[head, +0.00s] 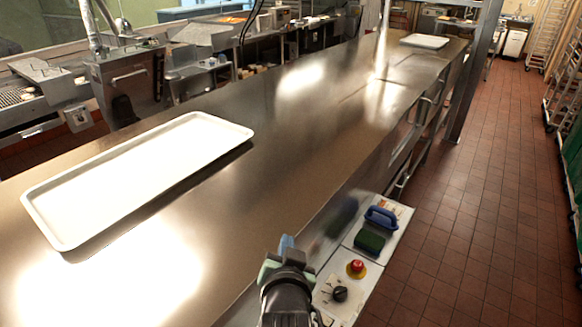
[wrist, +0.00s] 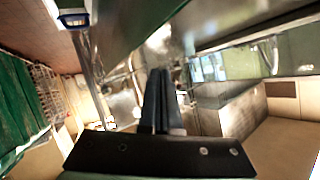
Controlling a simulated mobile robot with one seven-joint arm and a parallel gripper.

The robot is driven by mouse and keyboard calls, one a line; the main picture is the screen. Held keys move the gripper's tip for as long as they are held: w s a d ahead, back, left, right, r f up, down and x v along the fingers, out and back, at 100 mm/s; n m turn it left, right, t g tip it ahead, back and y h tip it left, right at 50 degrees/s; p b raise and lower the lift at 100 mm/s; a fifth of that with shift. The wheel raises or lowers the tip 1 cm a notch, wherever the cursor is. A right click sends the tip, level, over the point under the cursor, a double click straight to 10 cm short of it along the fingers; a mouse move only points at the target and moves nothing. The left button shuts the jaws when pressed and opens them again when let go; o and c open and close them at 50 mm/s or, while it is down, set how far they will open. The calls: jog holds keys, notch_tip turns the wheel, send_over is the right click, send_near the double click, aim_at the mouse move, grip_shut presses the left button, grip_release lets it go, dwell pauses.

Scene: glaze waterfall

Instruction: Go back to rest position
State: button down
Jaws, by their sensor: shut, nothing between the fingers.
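My gripper (wrist: 161,90) shows in the wrist view with its two dark fingers together and nothing between them. In the head view my arm rises from the bottom edge, right of centre, beside the front edge of the steel counter (head: 290,130). The fingertips are hard to make out there. The gripper holds nothing and appears apart from the objects on the counter.
A white tray (head: 140,175) lies on the counter at left, and another tray (head: 425,41) lies at the far end. Tiled floor (head: 480,200) is open at right.

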jog(key=s+r+n+t, duration=0.2)
jog(key=s+r+t, duration=0.15)
jog(key=r, duration=1.35)
jog(key=s+r+n+t, duration=0.2)
jog(key=s+r+t, duration=0.15)
jog(key=r, duration=1.25)
jog(key=s+r+t, duration=0.3)
jog(key=s+r, duration=0.1)
jog(key=r, duration=0.3)
jog(key=s+r+t, duration=0.4)
jog(key=s+r, duration=0.1)
jog(key=r, duration=0.3)
jog(key=shift+s+d, duration=0.25)
jog(key=shift+d, duration=0.1)
jog(key=shift+f, duration=0.1)
